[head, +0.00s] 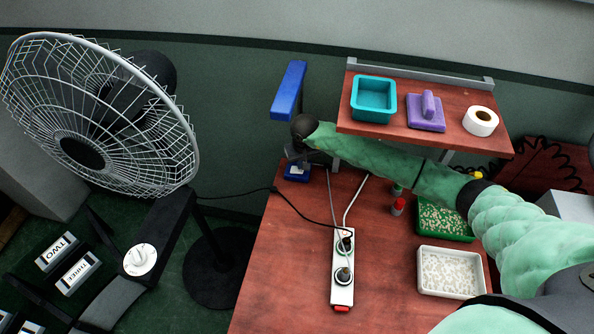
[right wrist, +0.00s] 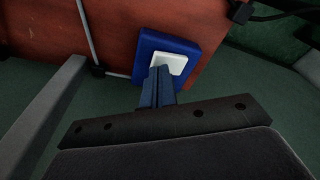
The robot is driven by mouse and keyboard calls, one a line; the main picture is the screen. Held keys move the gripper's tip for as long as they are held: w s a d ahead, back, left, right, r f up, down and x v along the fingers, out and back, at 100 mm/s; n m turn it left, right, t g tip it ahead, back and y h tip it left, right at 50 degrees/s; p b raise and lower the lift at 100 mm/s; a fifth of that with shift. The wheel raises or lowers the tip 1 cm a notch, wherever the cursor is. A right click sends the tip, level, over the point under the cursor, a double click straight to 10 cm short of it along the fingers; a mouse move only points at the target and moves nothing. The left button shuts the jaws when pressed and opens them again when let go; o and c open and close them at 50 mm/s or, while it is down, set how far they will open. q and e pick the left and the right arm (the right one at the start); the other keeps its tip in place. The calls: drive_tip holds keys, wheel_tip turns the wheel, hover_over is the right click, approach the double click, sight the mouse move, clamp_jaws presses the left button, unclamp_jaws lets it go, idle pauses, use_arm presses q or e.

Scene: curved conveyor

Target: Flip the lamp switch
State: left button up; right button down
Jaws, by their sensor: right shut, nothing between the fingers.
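The lamp's blue head (head: 289,90) stands up past the table's back left corner. Its blue base (head: 297,173) sits on the table below it, partly covered by my right gripper (head: 292,157). In the right wrist view the blue base (right wrist: 193,47) carries a white switch (right wrist: 173,62). My right gripper (right wrist: 160,72) is shut and empty, with its fingertips at the near edge of the switch. I cannot tell whether they touch it. My left gripper is not in view.
A power strip (head: 342,270) with cables lies on the table (head: 285,270). A fan (head: 95,115) stands left. White (head: 450,290) and green (head: 445,237) trays lie right.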

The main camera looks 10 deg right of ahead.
drive_tip(key=shift+f+b, duration=0.45)
idle(0.3)
drive_tip(key=shift+r, duration=3.55)
drive_tip(key=shift+f, duration=0.1)
